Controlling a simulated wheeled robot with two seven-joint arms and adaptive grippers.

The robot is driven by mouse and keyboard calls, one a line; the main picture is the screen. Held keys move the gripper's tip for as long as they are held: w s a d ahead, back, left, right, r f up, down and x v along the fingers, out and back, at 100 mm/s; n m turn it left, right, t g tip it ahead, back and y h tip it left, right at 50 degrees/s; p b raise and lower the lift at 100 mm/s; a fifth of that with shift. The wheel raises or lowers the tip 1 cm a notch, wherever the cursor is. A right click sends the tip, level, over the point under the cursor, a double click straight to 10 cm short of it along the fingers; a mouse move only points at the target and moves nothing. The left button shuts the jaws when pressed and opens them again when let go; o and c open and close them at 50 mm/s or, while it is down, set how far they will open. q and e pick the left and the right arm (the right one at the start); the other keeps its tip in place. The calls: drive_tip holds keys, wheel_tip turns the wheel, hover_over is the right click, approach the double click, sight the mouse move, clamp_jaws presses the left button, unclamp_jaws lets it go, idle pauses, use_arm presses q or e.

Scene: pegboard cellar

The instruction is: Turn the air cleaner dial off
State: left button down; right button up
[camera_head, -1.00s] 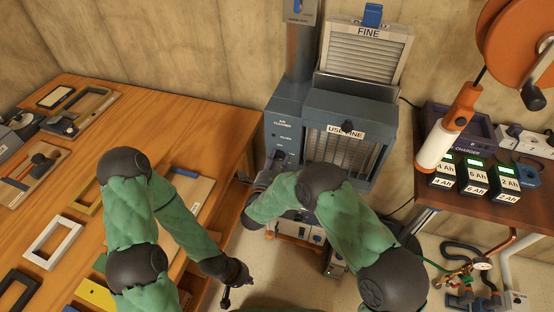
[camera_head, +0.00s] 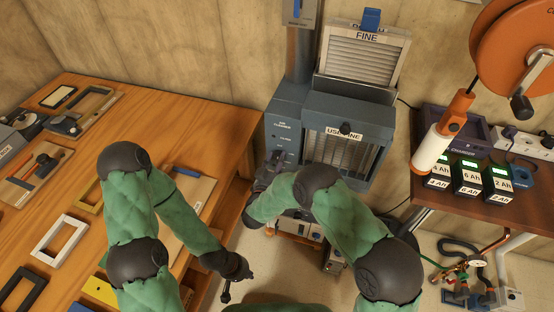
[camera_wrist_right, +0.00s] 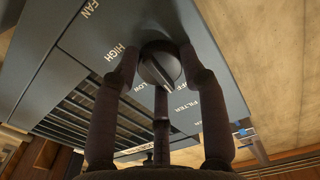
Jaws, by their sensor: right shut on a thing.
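The air cleaner (camera_head: 288,119) is a blue-grey cabinet beyond the workbench, with a label on its front panel. Its dial (camera_wrist_right: 160,63) is dark and round with a raised ridge lying diagonally. In the right wrist view, HIGH is printed left of the dial and OFF to its lower right. I cannot tell which end of the ridge is the pointer. My right gripper (camera_wrist_right: 160,75) is shut on the dial, its fingers around the rim; in the head view the gripper (camera_head: 274,163) hides the dial. My left gripper (camera_head: 238,287) hangs low beside the bench, empty, its fingers apart.
A wooden workbench (camera_head: 182,118) with frames and tools fills the left. A filter panel marked FINE (camera_head: 366,50) stands on the cabinet. At right are a charger table (camera_head: 435,195) with batteries, a hanging white-and-orange lamp (camera_head: 440,135) and an orange reel (camera_head: 510,50).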

drive_tip(key=shift+n, duration=0.6)
drive_tip(key=o, duration=1.2)
drive_tip(key=shift+c, duration=0.2)
drive_tip(key=v, duration=0.7)
drive_tip(key=shift+s, duration=0.25)
